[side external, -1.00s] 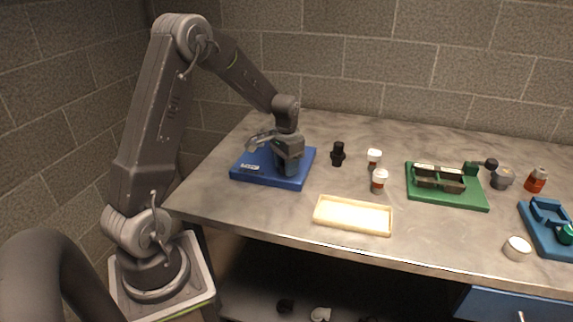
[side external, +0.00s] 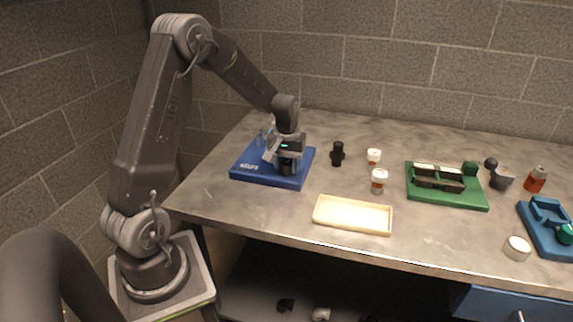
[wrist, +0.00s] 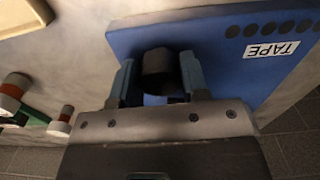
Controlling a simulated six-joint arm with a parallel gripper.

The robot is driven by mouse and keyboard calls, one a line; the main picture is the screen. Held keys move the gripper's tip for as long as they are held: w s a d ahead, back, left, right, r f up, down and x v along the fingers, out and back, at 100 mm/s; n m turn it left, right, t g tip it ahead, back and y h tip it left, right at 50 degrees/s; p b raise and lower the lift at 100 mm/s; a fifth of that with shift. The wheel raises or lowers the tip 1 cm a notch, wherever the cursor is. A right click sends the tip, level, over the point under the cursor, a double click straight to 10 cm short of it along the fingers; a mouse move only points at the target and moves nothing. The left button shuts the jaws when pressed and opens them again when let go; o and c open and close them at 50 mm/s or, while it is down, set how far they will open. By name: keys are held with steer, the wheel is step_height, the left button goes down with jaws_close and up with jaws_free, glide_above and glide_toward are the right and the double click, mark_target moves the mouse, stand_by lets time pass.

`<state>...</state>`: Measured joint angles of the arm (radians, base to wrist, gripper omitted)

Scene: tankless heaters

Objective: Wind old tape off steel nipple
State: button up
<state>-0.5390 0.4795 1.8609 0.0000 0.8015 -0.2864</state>
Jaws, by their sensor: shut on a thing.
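A dark, stubby piece (wrist: 158,66), apparently the steel nipple, stands at the blue board (side external: 252,172) on the left of the bench. My gripper (side external: 286,168) points down over this board. In the wrist view, my gripper (wrist: 158,78) has one finger on each side of the dark piece and is shut on it. The old tape cannot be made out. The lower part of the dark piece is hidden by my gripper.
A black fitting (side external: 337,153) and two white-capped red containers (side external: 374,157) (side external: 379,180) stand right of the board. A cream tray (side external: 352,229) lies in front. A green fixture (side external: 470,197) and a blue fixture (side external: 545,240) are farther right.

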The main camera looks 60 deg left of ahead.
mark_target(287, 163)
steer(key=shift+n, duration=0.3)
steer(key=o, duration=0.9)
steer(key=shift+o, duration=0.2)
steer(key=shift+r, duration=0.1)
step_height(287, 163, up, 14)
